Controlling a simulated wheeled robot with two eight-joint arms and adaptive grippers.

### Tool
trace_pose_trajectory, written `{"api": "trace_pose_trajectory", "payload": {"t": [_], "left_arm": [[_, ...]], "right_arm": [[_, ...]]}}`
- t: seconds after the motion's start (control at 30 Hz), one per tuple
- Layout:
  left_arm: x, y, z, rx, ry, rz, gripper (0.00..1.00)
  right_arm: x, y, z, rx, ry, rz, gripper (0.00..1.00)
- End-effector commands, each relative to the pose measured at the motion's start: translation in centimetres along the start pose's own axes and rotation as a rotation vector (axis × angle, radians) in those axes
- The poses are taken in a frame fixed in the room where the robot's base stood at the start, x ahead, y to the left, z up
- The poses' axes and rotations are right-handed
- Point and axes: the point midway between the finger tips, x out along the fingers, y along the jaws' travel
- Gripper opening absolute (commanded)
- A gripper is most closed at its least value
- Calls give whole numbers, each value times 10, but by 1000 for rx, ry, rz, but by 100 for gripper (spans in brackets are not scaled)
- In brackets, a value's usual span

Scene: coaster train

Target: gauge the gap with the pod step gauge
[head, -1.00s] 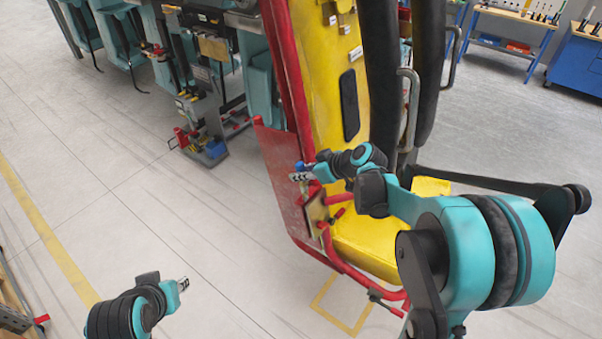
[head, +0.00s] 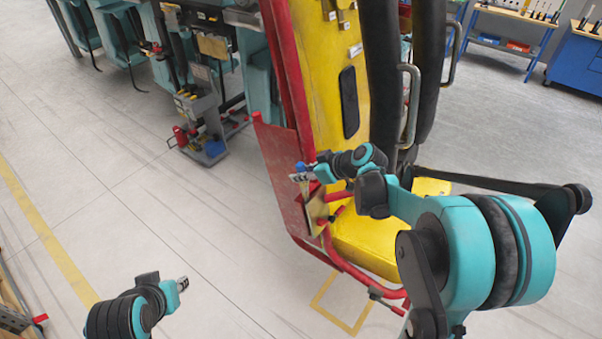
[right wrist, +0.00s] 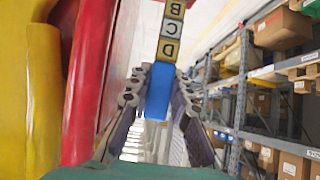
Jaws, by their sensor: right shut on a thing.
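The step gauge (right wrist: 169,38) has lettered blocks, B, C and D among them, and a blue grip. In the right wrist view my right gripper (right wrist: 158,90) is shut on the blue grip, and the blocks point away from it. In the head view the gauge (head: 299,178) is small, beside the red panel (head: 283,185) of the yellow pod (head: 338,30). My right gripper (head: 309,170) is there at the pod's lower left. I cannot tell whether the blocks touch anything. My left gripper (head: 182,284) is low at the left, away from the pod; its finger opening is unclear.
Red tubes (head: 345,265) curve around the pod's foot. A teal machine with a tool stand (head: 205,125) is at the back left. Workbenches (head: 510,35) stand at the back right. Shelves with boxes (right wrist: 285,25) show in the right wrist view.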

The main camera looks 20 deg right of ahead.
Motion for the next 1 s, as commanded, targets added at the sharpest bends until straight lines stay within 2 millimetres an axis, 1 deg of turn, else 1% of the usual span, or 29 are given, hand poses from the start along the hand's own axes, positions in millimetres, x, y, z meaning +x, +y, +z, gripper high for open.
{"api": "trace_pose_trajectory", "payload": {"t": [0.37,1.0], "left_arm": [[6,0,4,0,0,0,28],[6,0,4,0,0,0,28]], "right_arm": [[3,0,7,0,0,0,0],[3,0,7,0,0,0,0]]}}
